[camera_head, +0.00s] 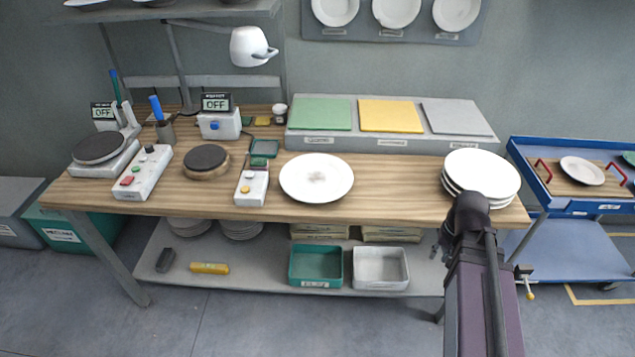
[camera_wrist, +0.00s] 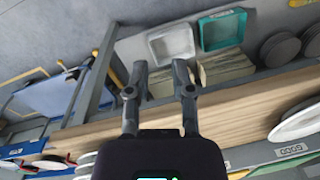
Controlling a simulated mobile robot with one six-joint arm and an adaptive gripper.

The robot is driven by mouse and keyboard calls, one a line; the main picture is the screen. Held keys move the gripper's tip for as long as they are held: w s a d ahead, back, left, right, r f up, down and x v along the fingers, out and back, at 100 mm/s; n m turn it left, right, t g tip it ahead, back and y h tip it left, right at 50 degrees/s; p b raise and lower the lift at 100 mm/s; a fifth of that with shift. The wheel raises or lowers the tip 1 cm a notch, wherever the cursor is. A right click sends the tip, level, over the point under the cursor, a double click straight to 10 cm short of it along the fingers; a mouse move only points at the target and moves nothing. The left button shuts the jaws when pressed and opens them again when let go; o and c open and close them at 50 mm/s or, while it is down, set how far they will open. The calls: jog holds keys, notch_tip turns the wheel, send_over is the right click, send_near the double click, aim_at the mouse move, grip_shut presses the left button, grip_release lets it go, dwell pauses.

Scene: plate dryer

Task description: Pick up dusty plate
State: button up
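The dusty plate (camera_head: 316,177) is white with a grey smudge at its middle. It lies flat on the wooden table (camera_head: 400,195), near the front edge, in the head view. In the wrist view a white plate (camera_wrist: 296,122), probably the same one, is cut off at the right edge. My gripper (camera_wrist: 160,72) is open and empty in the wrist view, its two fingers apart above the table's front edge. The gripper is apart from the dusty plate.
A stack of clean white plates (camera_head: 480,175) stands at the table's right, beside my arm. Green, yellow and grey pads lie on a raised rack (camera_head: 390,143) behind. A control box (camera_head: 252,188) and hotplates are left of the dusty plate. A blue cart (camera_head: 575,205) stands right.

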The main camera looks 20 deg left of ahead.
jog(key=w+a+y+b, duration=0.3)
jog(key=w+a+y, duration=0.1)
jog(key=w, duration=0.4)
jog(key=w+a+y+b, duration=0.3)
jog(key=w+a, duration=0.3)
jog(key=w, duration=0.2)
jog(key=w+a+r+y+b, duration=0.1)
jog(key=w+a+y+b, duration=0.2)
jog(key=w+a+y, duration=0.2)
jog(key=shift+w+a+r, duration=0.1)
jog(key=shift+w+a, duration=0.15)
jog(key=shift+w, duration=0.5)
jog(key=shift+w+a, duration=0.2)
jog(key=shift+w, duration=0.55)
jog(key=shift+w+a+r, duration=0.15)
jog(key=shift+w+r, duration=0.15)
jog(key=b+x, duration=0.3)
jog(key=x, duration=0.4)
jog(key=shift+s+a, duration=0.1)
jog(key=shift+a, duration=0.2)
jog(key=shift+a+f, duration=0.15)
jog(key=shift+a, duration=0.35)
jog(key=shift+a, duration=0.1)
